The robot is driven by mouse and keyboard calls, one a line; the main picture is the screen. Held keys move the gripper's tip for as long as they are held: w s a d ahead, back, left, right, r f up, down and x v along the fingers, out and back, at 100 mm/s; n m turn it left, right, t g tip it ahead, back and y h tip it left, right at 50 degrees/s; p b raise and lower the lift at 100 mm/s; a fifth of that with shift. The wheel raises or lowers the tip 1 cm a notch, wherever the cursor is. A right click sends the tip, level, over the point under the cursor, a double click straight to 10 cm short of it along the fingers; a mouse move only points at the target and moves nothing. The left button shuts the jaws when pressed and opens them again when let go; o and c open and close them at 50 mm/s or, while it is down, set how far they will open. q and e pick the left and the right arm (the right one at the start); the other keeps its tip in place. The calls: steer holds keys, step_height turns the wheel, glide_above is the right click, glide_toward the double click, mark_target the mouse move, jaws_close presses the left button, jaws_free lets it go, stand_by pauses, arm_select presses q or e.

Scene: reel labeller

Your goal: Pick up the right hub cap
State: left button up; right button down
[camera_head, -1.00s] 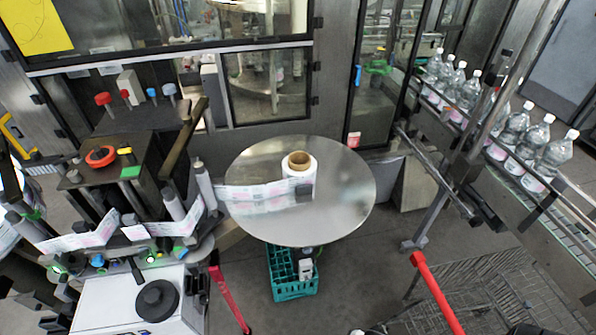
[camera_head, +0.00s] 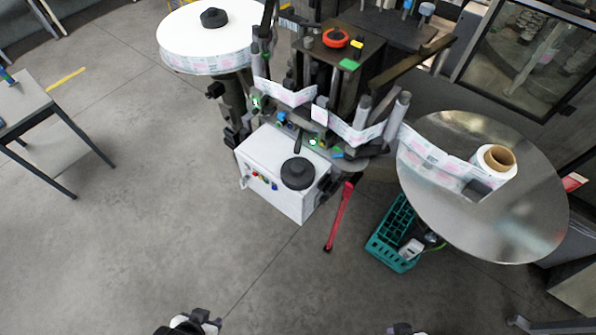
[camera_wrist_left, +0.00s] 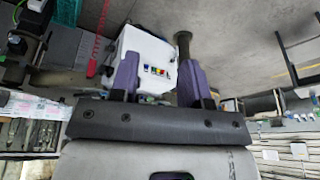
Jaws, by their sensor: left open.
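One black round hub cap (camera_head: 298,173) with a raised knob lies on top of the white control box (camera_head: 262,190), near its right side. A second black hub cap (camera_head: 213,18) sits at the centre of the full label reel at the upper left. My left gripper (camera_head: 195,322) is at the bottom edge, well short of the box and partly cut off. In the left wrist view its two purple fingers (camera_wrist_left: 158,62) are apart and empty, with the white box beyond them. Only a small tip of my right gripper (camera_head: 405,329) shows at the bottom edge.
The labelling machine (camera_head: 350,75) stands behind the box. The metal disc (camera_head: 480,225) on the right holds a label roll with a bare brown core (camera_head: 499,157). A green crate (camera_head: 385,240) stands below the disc, near a red lever (camera_head: 340,215). The floor in front is clear.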

arm_select(q)
steer(key=shift+o, duration=0.3)
steer(key=o, duration=0.5)
steer(key=shift+d, duration=0.2)
steer(key=shift+c, duration=0.2)
steer(key=o, duration=0.4)
steer(key=shift+a, duration=0.1)
